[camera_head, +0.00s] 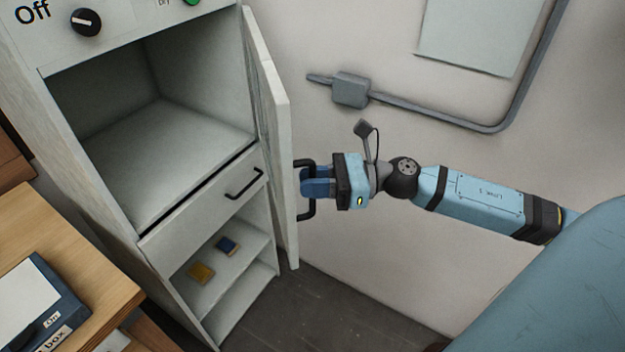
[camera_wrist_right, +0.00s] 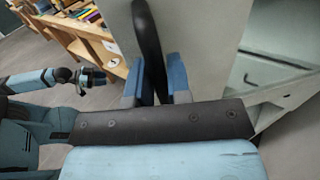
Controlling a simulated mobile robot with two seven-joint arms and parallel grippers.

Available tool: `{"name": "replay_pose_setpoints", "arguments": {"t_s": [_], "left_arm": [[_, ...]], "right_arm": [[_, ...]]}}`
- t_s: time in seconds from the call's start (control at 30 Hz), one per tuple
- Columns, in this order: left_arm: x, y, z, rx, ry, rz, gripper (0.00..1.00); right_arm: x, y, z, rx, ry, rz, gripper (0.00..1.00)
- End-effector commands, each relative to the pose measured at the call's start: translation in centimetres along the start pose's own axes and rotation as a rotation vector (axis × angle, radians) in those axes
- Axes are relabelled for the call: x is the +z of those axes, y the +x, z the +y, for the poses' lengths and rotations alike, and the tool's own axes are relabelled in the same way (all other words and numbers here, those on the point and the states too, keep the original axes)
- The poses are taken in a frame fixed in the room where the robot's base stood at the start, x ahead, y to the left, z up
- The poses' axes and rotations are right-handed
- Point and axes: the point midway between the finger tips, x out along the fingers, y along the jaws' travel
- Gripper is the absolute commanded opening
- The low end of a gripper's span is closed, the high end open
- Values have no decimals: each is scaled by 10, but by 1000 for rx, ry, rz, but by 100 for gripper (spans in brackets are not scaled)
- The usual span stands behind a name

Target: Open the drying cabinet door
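The pale drying cabinet (camera_head: 95,63) stands at the left of the head view. Its tall door (camera_head: 272,130) stands wide open, swung out to the right, and the interior shows. A black door handle (camera_head: 308,210) is on the door's right-hand face; it also shows in the wrist view (camera_wrist_right: 148,35). My right gripper (camera_head: 318,182) is at this handle. In the wrist view its two blue fingers (camera_wrist_right: 157,85) lie on either side of the bar, closed up on it. My left gripper (camera_wrist_right: 92,80) appears small at the left of the wrist view, its fingers too small to judge.
Inside the cabinet are an empty upper compartment, a drawer with a black handle (camera_head: 243,183) and a shelf holding a blue block (camera_head: 228,246) and a yellow block (camera_head: 201,272). A wooden table (camera_head: 75,235) stands front left. A grey conduit (camera_head: 440,113) runs along the wall.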

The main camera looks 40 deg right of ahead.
Motion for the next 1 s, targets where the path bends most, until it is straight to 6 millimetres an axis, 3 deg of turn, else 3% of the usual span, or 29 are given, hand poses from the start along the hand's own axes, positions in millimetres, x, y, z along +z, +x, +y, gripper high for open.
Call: {"name": "replay_pose_setpoints", "arguments": {"t_s": [0.03, 0.07, 0.27, 0.43, 0.77, 1.0], "left_arm": [[0, 0, 0, 0, 0, 0, 43], [0, 0, 0, 0, 0, 0, 43], [2, 1, 0, 0, 0, -1, 43], [19, 12, 0, 1, -3, -3, 43], [65, 44, -1, 3, -20, -17, 43], [84, 60, 0, 7, -52, -34, 43]], "right_arm": [[0, 0, 0, 0, 0, 0, 7], [0, 0, 0, 0, 0, 0, 0], [-1, -1, 0, 1, 0, 0, 0], [-9, -13, -7, 23, 3, 2, 0], [-12, -66, -31, 145, 2, 2, 0], [-8, -122, -62, 254, -2, 0, 0]]}}
